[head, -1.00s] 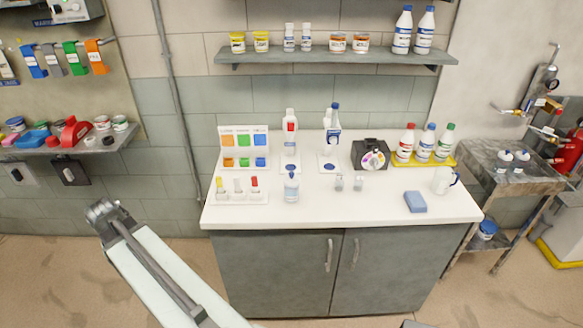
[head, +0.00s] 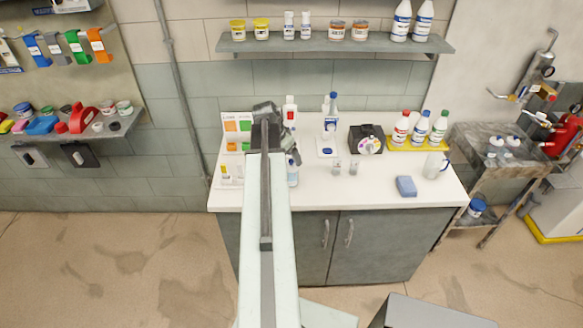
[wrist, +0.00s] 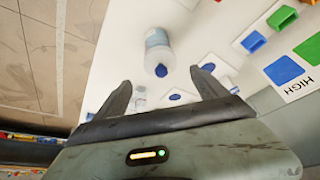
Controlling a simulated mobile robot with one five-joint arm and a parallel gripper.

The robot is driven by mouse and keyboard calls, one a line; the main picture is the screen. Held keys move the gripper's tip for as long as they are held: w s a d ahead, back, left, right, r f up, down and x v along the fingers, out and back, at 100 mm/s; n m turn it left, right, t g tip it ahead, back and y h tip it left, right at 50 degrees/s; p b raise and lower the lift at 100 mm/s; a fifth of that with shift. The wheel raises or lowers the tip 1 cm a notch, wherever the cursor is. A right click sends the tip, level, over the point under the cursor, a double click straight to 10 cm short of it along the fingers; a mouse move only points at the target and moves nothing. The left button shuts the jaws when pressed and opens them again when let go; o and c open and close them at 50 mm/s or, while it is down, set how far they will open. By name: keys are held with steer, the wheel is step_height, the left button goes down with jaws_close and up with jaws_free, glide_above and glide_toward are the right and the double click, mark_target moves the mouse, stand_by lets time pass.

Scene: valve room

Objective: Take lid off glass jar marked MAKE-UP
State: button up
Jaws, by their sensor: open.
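No label reading MAKE-UP is legible, so I cannot tell which container is the glass jar. Two small clear containers (head: 345,168) stand mid-counter in the head view; whether they have lids is unclear. My gripper (head: 272,110) is over the left part of the counter, hiding part of the colour rack. In the wrist view my gripper (wrist: 162,86) is open, its fingers apart and nothing held. A blue-capped bottle (wrist: 158,48) shows just beyond them.
The white counter (head: 410,203) carries a blue sponge (head: 406,186), a mug (head: 436,166), a dark box (head: 366,139) and capped bottles on a yellow tray (head: 420,148). The wall shelf (head: 335,46) overhangs the back. Free counter lies at the front middle.

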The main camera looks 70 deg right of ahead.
mark_target(291, 160)
steer(key=shift+f, duration=0.1)
steer(key=b+x, duration=0.4)
steer(key=x, duration=0.1)
steer(key=shift+w+d+f+b, duration=0.15)
steer(key=shift+d+b, duration=0.05)
steer(key=shift+b, duration=0.15)
steer(key=shift+r, duration=0.2)
steer(key=c, duration=1.4)
